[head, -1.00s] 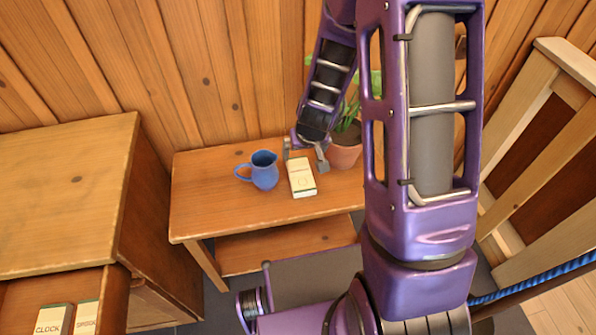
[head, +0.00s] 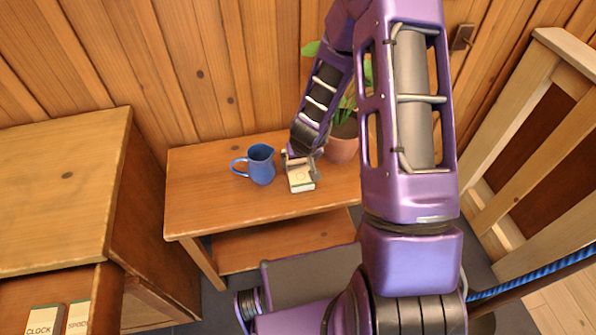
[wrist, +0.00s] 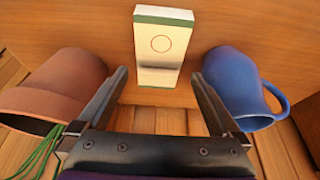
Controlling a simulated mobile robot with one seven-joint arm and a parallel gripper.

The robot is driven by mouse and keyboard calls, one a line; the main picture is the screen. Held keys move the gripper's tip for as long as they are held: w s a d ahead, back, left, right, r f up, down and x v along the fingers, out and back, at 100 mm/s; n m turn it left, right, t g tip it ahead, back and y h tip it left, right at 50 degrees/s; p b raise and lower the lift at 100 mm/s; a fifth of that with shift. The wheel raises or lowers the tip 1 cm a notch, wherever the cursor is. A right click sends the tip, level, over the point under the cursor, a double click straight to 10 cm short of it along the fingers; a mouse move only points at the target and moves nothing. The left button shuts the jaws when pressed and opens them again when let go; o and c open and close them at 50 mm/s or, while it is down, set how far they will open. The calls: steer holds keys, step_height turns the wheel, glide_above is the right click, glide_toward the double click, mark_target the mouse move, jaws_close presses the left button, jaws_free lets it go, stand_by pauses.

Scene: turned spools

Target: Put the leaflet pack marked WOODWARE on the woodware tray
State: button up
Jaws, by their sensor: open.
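A white leaflet pack with green ends (head: 301,180) lies on the small wooden table, right of the blue jug. In the wrist view the pack (wrist: 162,48) shows a plain circle on its upper face and a dark band across it; I can read no word on it. My gripper (head: 300,164) is open at the far end of the pack. In the wrist view its fingers (wrist: 160,76) point toward the pack, one to each side, with gaps between. I cannot see a tray marked woodware.
The blue jug (head: 260,164) stands close left of the pack, and a terracotta plant pot (head: 341,148) close right. An open drawer at lower left holds packs marked CLOCK (head: 43,322) and another, hard to read (head: 77,318). The table's front left (head: 215,212) is clear.

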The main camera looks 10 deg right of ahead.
mark_target(298, 167)
steer(key=b+x, duration=0.1)
steer(key=x, duration=0.4)
steer(key=shift+f, duration=0.15)
steer(key=shift+s, duration=0.1)
steer(key=c, duration=1.4)
